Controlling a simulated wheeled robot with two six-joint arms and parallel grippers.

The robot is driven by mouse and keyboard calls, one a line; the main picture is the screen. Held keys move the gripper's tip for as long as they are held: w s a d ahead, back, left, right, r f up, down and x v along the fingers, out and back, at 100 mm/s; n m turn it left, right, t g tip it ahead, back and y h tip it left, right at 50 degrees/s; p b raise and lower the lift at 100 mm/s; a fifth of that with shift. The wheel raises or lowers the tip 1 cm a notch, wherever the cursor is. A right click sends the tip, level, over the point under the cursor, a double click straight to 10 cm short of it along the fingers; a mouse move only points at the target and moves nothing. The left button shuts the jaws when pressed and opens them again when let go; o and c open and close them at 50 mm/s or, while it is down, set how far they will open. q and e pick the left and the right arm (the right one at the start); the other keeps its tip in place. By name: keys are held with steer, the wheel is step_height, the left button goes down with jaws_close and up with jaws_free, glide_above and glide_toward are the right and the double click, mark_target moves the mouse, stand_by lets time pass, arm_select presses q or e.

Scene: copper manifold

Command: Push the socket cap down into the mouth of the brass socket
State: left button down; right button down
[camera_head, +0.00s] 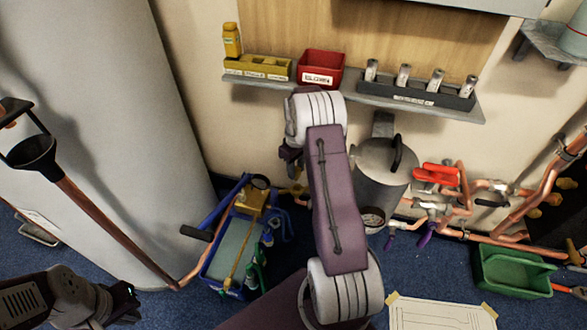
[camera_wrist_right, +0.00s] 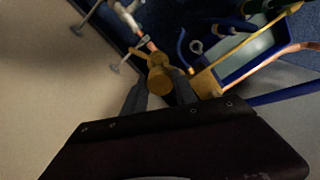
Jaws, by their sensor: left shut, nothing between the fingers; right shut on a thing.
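My right gripper (camera_head: 292,168) reaches toward the wall side, left of the grey canister in the head view. In the right wrist view its fingers (camera_wrist_right: 160,92) are shut on a round brass-yellow piece (camera_wrist_right: 160,81), which looks like the socket cap. A second brass part (camera_wrist_right: 156,59), likely the brass socket, shows just beyond it on a copper pipe. I cannot tell whether the two touch or whether the cap is in the mouth. Brass also shows under the gripper in the head view (camera_head: 298,189). My left gripper (camera_head: 131,300) is shut and empty at the lower left.
A blue tool caddy (camera_head: 218,275) stands on the carpet beside the right gripper. A grey canister (camera_head: 377,175) and copper pipes with a red-handled valve (camera_head: 436,174) are to the right. A shelf (camera_head: 350,92) holds a red bin (camera_head: 320,68). A green crate (camera_head: 512,270) is at lower right.

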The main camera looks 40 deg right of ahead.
steer(key=shift+w+d+b, duration=0.15)
steer(key=shift+d+b, duration=0.15)
steer(key=shift+b, duration=0.1)
step_height(320, 180, down, 4)
steer(key=b, duration=0.4)
steer(key=shift+r, duration=0.1)
steer(key=shift+r, duration=0.1)
steer(key=shift+f, duration=0.2)
steer(key=shift+s+f+b, duration=0.2)
steer(key=shift+f+b, duration=0.4)
steer(key=shift+f, duration=0.65)
steer(key=shift+p, duration=0.55)
steer(key=shift+f, duration=0.75)
